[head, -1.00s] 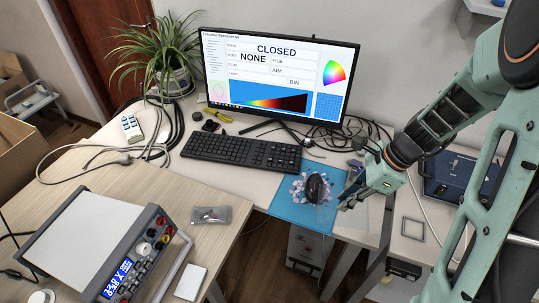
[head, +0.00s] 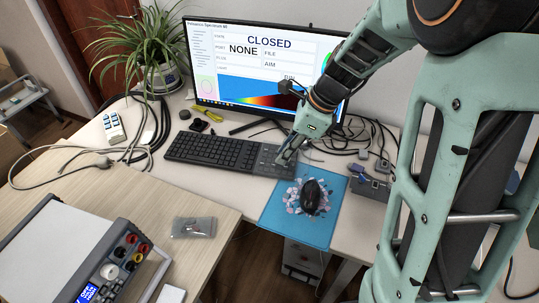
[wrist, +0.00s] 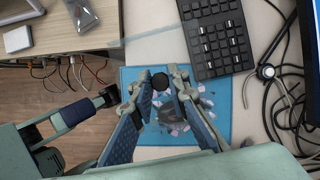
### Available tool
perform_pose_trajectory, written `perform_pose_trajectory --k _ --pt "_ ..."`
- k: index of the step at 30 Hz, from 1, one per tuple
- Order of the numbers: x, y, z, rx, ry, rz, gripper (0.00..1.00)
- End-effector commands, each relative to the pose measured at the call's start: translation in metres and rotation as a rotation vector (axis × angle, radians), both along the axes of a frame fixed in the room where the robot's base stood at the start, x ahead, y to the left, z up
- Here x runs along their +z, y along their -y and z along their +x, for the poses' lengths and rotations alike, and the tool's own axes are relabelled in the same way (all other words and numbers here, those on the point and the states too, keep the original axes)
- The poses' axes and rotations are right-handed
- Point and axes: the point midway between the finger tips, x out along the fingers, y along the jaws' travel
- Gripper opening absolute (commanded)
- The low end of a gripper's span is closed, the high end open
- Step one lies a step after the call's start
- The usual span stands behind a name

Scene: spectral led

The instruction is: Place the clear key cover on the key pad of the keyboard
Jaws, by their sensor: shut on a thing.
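The black keyboard (head: 225,152) lies in front of the monitor. Its key pad (head: 272,160) is at the right end, and that end shows in the wrist view (wrist: 226,55). My gripper (head: 286,158) is above the key pad end in the head view. In the wrist view my gripper (wrist: 160,82) is shut on a small black round knob (wrist: 160,81), apparently part of the clear key cover. The cover's see-through body is hard to make out. In the wrist view the knob appears beside the keyboard's end, not over the keys.
A blue mat (head: 335,222) with a dark mouse (head: 312,196) lies right of the keyboard. The monitor (head: 262,62) stands close behind my gripper. Cables (head: 350,138) lie at the back right. A bagged item (head: 196,227) and an instrument (head: 62,258) are on the wooden table.

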Motion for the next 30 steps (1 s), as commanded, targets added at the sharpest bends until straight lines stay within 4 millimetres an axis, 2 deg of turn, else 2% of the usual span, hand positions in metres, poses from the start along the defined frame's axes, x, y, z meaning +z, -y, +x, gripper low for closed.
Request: perform_pose_trajectory --k 15,22,30 --pt "-0.044 -0.012 0.09 0.0 -0.002 -0.001 0.0" --pt "-0.079 -0.016 0.118 0.0 -0.001 0.0 0.0" --pt "-0.093 -0.017 0.131 0.0 0.0 0.001 0.0"
